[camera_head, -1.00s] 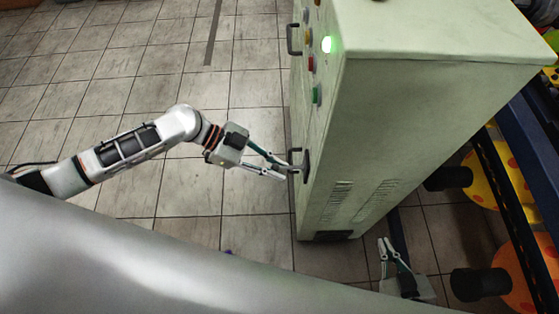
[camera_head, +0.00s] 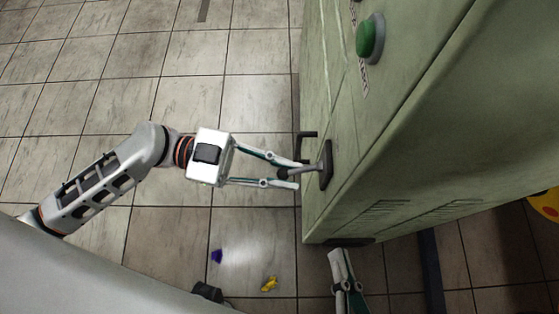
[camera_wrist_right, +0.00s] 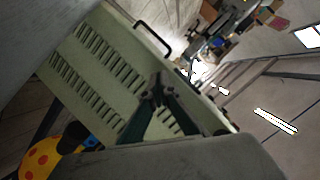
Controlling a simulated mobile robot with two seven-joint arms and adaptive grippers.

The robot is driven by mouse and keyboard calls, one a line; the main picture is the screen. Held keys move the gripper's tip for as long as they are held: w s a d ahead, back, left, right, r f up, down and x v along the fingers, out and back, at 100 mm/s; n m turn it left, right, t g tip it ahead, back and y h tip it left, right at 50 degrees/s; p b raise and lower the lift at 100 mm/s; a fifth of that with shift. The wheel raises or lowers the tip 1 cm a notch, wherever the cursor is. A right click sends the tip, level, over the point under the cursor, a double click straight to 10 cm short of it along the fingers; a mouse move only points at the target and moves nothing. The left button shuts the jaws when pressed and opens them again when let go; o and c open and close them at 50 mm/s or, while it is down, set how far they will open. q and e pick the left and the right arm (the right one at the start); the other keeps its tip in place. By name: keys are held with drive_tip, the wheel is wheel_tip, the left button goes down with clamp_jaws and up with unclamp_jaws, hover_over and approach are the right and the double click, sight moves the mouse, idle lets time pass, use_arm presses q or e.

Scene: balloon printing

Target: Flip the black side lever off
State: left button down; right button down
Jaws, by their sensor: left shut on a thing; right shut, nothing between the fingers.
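The side lever (camera_head: 313,170) sticks out from a dark plate on the side of the green cabinet (camera_head: 400,150). It is grey and dark. My left gripper (camera_head: 297,175) comes in from the left with its fingers on either side of the lever's outer end, shut on it. My right gripper (camera_head: 338,258) is at the bottom, below the cabinet's lower corner, shut and empty. Its fingers meet in the right wrist view (camera_wrist_right: 157,88), in front of the cabinet's vented panel (camera_wrist_right: 100,75).
A black handle (camera_head: 307,136) sits just above the lever. A green button (camera_head: 370,37) is higher on the cabinet. A purple scrap (camera_head: 216,256) and a yellow one (camera_head: 269,284) lie on the floor. The tiled floor left of the cabinet is otherwise clear.

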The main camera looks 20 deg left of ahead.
use_arm(q)
drive_tip(key=shift+d+f+h+b, duration=0.1)
drive_tip(key=shift+f+h+b, duration=0.15)
drive_tip(key=shift+h+b, duration=0.1)
drive_tip(key=shift+r, duration=0.1)
use_arm(e)
drive_tip(key=shift+a+m, duration=0.8)
drive_tip(key=shift+m, duration=0.1)
use_arm(q)
drive_tip(key=c, duration=1.9)
unclamp_jaws()
drive_tip(key=a, duration=0.8)
drive_tip(key=s+a, duration=0.1)
drive_tip(key=a, duration=0.3)
drive_tip(key=shift+d, duration=0.1)
